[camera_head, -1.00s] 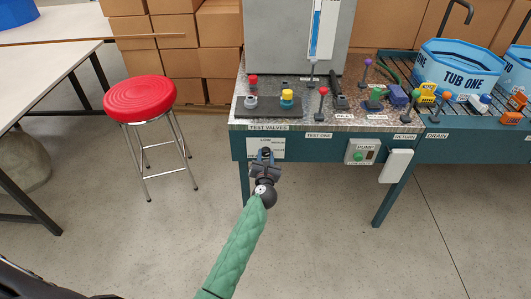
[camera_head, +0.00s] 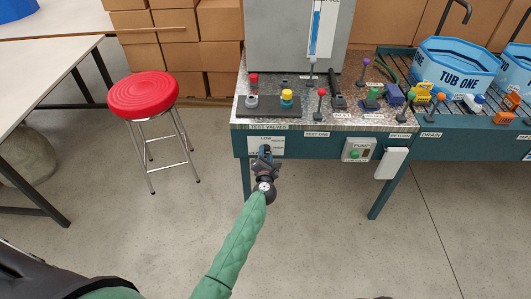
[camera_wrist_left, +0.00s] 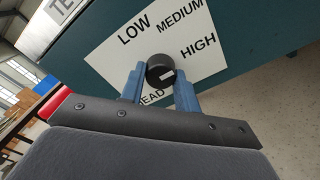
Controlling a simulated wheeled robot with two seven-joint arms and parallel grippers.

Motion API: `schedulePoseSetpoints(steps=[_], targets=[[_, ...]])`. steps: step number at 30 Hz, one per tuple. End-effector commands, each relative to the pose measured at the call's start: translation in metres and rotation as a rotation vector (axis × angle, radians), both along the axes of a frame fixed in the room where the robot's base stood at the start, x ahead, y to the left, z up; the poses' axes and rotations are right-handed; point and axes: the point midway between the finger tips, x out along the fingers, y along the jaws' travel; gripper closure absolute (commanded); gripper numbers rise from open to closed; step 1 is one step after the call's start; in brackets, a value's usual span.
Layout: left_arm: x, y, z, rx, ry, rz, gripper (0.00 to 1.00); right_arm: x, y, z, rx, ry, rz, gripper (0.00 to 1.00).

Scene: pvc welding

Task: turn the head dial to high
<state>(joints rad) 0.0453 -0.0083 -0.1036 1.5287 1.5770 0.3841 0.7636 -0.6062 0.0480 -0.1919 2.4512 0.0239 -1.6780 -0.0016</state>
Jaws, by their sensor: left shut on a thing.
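The head dial (camera_wrist_left: 160,65) is a round black knob with a short white mark, on a white plate (camera_wrist_left: 112,58) lettered LOW, MEDIUM, HIGH and HEAD in the left wrist view. HIGH lies to the right of the knob, LOW to the upper left. The white mark is on the knob's lower right part; I cannot tell which setting it indicates. My left gripper (camera_wrist_left: 160,88) has its blue fingers on both sides of the knob, shut on it. In the head view the left gripper (camera_head: 264,156) is at the bench's front panel and hides the dial.
Several valves and levers stand on the bench top (camera_head: 300,118). A red stool (camera_head: 143,95) stands to the left. The floor before the bench is clear.

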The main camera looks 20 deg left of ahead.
Motion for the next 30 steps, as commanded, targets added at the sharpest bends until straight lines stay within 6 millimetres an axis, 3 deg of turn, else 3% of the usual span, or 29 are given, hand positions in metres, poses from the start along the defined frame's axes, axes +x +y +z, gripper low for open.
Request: schedulePoseSetpoints(steps=[11, 12, 15, 25, 30], targets=[[0.0, -0.001, 0.0, 0.005, 0.001, -0.001, 0.91, -0.001, 0.0, 0.0, 0.0, 0.003, -0.002, 0.41], [0.0, -0.001, 0.0, 0.005, 0.001, -0.001, 0.63, -0.001, 0.0, 0.0, 0.0, 0.003, -0.002, 0.41], [0.0, -0.001, 0.0, 0.004, 0.001, -0.001, 0.47, -0.001, 0.0, 0.0, 0.0, 0.003, -0.003, 0.41], [-0.003, -0.001, -0.001, 0.004, 0.002, -0.001, 0.47, -0.001, 0.0, 0.0, 0.0, 0.002, -0.002, 0.41], [-0.019, -0.006, -0.002, 0.002, 0.002, -0.001, 0.47, 0.001, 0.001, -0.002, 0.003, -0.004, 0.001, 0.41]])
